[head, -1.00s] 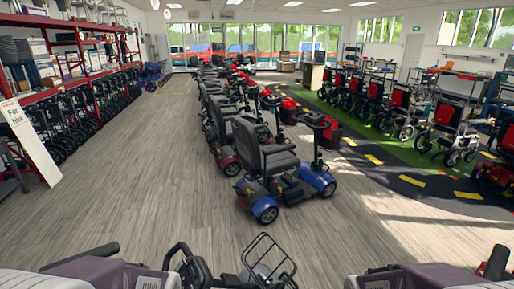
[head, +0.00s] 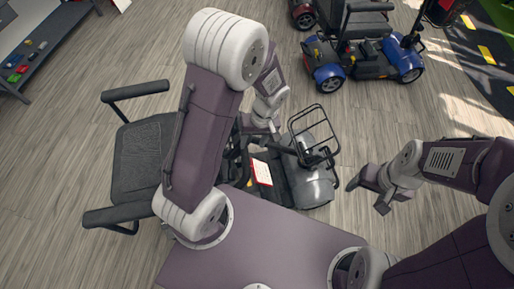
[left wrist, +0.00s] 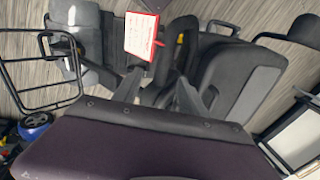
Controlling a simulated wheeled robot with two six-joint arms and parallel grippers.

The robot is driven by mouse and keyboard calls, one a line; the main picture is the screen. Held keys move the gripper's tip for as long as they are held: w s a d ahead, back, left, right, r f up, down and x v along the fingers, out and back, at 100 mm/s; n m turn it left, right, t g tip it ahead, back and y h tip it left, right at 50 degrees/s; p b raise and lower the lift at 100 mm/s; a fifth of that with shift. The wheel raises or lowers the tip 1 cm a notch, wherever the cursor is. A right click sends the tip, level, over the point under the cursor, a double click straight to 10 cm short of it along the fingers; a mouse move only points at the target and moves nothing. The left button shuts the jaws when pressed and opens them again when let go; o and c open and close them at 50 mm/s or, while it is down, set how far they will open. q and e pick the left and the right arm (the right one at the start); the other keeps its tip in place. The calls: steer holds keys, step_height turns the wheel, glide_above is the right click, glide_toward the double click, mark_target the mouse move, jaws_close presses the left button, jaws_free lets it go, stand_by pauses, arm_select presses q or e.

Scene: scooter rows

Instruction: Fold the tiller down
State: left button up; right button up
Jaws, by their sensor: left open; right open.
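A scooter stands just ahead of me in the head view, with a black seat (head: 146,160) at the left and a grey front body (head: 312,184) at the right. Its tiller bears a black wire basket (head: 314,130), and a white card with red edging (head: 262,172) shows below my left arm. The basket (left wrist: 40,72) and the card (left wrist: 141,36) also show in the left wrist view. My left gripper (left wrist: 157,88) is open, its fingers close to the card; whether they touch the tiller I cannot tell. My arm partly hides the tiller. My right gripper (head: 368,196) is open and empty, right of the grey body.
A blue scooter (head: 358,62) stands beyond at the upper right. A dark shelf (head: 40,50) with small coloured items is at the upper left. Wooden floor (head: 440,110) between them is clear.

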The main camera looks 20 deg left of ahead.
mark_target(247, 162)
arm_select(q)
steer(key=s+f, duration=0.1)
steer(key=f, duration=0.2)
steer(key=s+f+b, duration=0.1)
steer(key=f, duration=0.2)
steer(key=s+a+f+b, duration=0.1)
steer(key=f, duration=0.1)
steer(key=shift+s+a+f, duration=0.1)
steer(key=shift+f, duration=0.3)
steer(key=shift+s+a+f, duration=0.1)
steer(key=shift+f, duration=0.4)
arm_select(e)
steer(key=shift+s+a+f, duration=0.1)
steer(key=shift+s+f, duration=0.6)
steer(key=shift+f, duration=0.35)
arm_select(q)
jaws_close()
